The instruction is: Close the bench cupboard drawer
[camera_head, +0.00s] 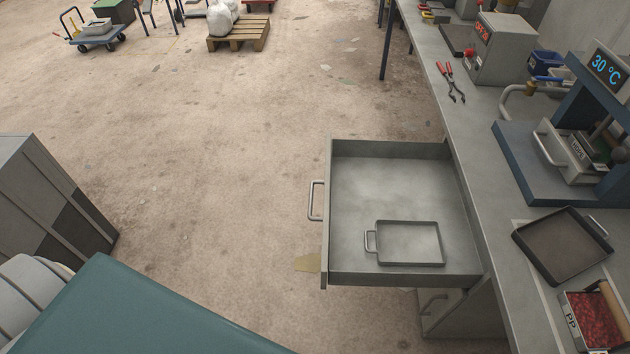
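The bench cupboard drawer (354,187) is pulled far out from under the bench on the right. It is a grey metal box, and its front panel faces left with a bar handle (316,200) on it. A small grey tray with a handle (410,243) lies inside the drawer, towards its near side. The cupboard body (459,316) shows partly below and to the right of the drawer. Neither of my grippers shows in the head view.
The bench top (505,228) holds a dark tray (562,246), a PP box of red pellets (593,319), a blue press with a 30 °C display (604,70) and red-handled pliers (451,83). Open floor lies left of the drawer. A grey cabinet (40,200) stands at the left edge.

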